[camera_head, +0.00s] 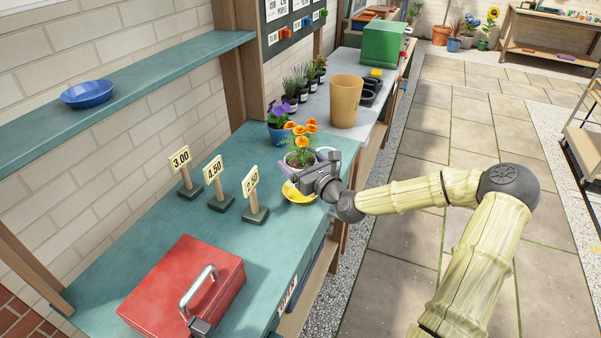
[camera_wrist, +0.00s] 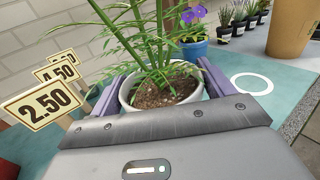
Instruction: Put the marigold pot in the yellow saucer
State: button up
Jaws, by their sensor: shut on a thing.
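The marigold pot, a pale pot of dark soil with orange flowers (camera_head: 302,140), is upright in my gripper (camera_head: 300,164). In the wrist view the pot (camera_wrist: 127,92) sits between the two purple fingers, which are shut on it from both sides. The flower heads are out of the wrist view. The yellow saucer (camera_head: 294,194) shows on the teal counter just below and in front of the pot in the head view, partly hidden by my gripper. I cannot tell whether the pot touches the saucer. The saucer does not show in the wrist view.
A blue pot of purple flowers (camera_head: 279,133) stands behind. Price signs (camera_head: 253,192) stand close at left. A red toolbox (camera_head: 185,285) is nearer on the counter (camera_head: 150,228). A tan pot (camera_head: 345,102) is further back. A white ring (camera_wrist: 252,84) marks bare counter at right.

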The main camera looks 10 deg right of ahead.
jog(key=shift+f, duration=1.8)
jog(key=shift+f+b, duration=0.3)
jog(key=shift+f, duration=0.1)
jog(key=o, duration=1.2)
jog(key=shift+o, duration=0.2)
jog(key=shift+r, duration=0.5)
jog(key=v, duration=1.2)
jog(key=shift+f, duration=0.2)
